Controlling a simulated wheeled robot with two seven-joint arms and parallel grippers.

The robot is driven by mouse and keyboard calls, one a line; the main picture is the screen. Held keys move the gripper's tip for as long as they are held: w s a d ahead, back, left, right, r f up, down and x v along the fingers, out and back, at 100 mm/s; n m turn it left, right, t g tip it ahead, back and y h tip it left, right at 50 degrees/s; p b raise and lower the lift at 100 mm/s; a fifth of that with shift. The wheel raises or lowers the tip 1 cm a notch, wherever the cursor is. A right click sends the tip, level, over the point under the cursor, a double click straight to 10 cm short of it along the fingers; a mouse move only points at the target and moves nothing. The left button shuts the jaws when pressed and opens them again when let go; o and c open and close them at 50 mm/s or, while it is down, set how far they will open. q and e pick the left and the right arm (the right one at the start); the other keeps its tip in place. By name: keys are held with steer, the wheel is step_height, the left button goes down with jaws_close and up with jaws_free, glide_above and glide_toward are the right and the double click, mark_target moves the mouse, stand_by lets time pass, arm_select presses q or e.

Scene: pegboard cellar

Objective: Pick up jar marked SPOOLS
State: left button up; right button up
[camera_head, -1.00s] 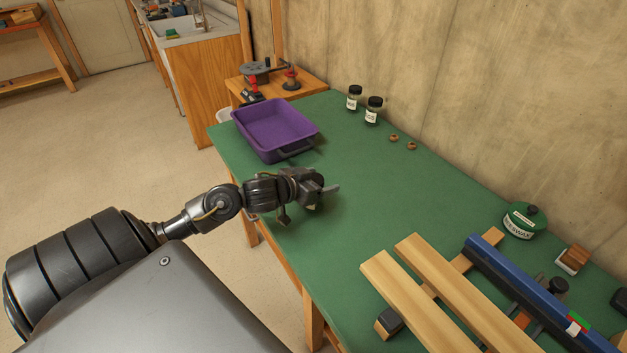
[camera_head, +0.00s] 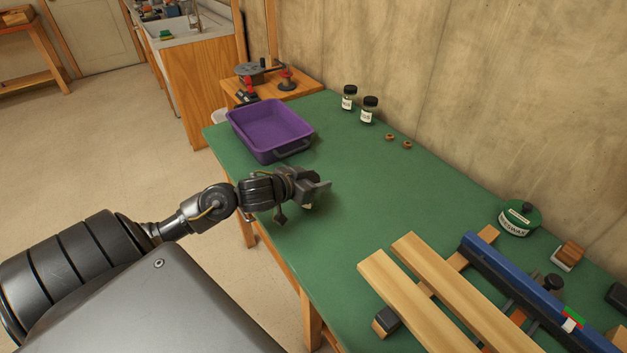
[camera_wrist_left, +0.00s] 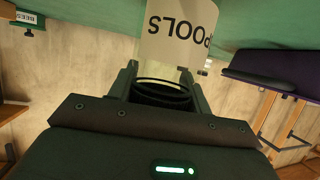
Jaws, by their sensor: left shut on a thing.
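The jar marked SPOOLS shows in the left wrist view, where its white label (camera_wrist_left: 180,30) reads "POOLS" upside down, the first letter out of sight. My left gripper (camera_head: 314,188) is shut on this jar; its fingers stand either side of the dark-ringed end in the wrist view (camera_wrist_left: 160,88). In the head view the gripper is over the green table, right of and nearer than the purple tray, and hides nearly all of the jar. Whether the jar touches the table is unclear. My right gripper is not in view.
The purple tray (camera_head: 234,122) stands at the table's (camera_head: 355,205) far left. Two black-lidded jars (camera_head: 348,98) (camera_head: 369,111) and two small brown rings (camera_head: 398,141) are by the wall. A green beeswax tin (camera_head: 519,218), wooden boards (camera_head: 440,295) and a blue bar (camera_head: 520,285) lie right.

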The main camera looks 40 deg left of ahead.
arm_select(q)
steer(key=shift+r, duration=0.6)
steer(key=s+r, duration=0.1)
steer(key=s+r+p, duration=0.1)
steer(key=r, duration=0.1)
steer(key=s+d+r+p, duration=0.1)
steer(key=r, duration=0.1)
steer(key=shift+r, duration=0.25)
steer(key=s+d+r+p, duration=0.3)
steer(key=s+r+p, duration=0.3)
steer(key=s+p, duration=0.4)
steer(key=shift+s+d, duration=0.15)
steer(key=shift+d, duration=0.1)
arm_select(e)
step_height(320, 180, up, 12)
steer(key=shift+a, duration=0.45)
